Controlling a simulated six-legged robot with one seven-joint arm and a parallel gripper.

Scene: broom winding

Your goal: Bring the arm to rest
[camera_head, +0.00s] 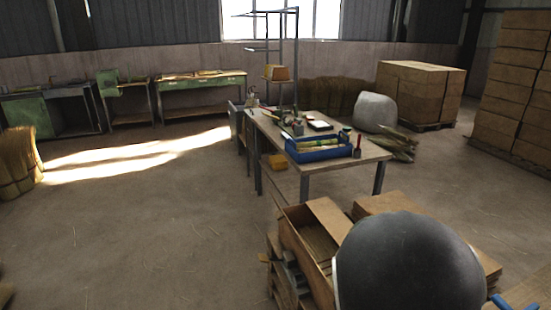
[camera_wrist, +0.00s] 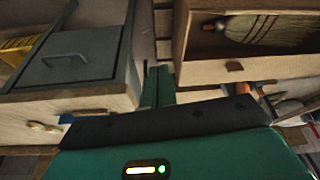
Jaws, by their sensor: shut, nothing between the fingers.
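My gripper (camera_wrist: 157,86) shows in the wrist view, with its two green fingers side by side and shut. Nothing is held between them. The fingers point toward a gap between a grey drawer front (camera_wrist: 82,58) on the left and a wooden box (camera_wrist: 215,72) on the right. I cannot tell whether the fingers touch either one. A large dark rounded part at the lower right of the head view looks like a piece of my own arm. My gripper is not visible in the head view.
A broom head (camera_wrist: 262,28) lies in the wooden box. In the head view, a workbench (camera_head: 340,158) carries a blue tray (camera_head: 318,155) and tools. Below it, an open carton (camera_head: 290,240) stands near my arm. Stacked boxes (camera_head: 418,90) stand at right.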

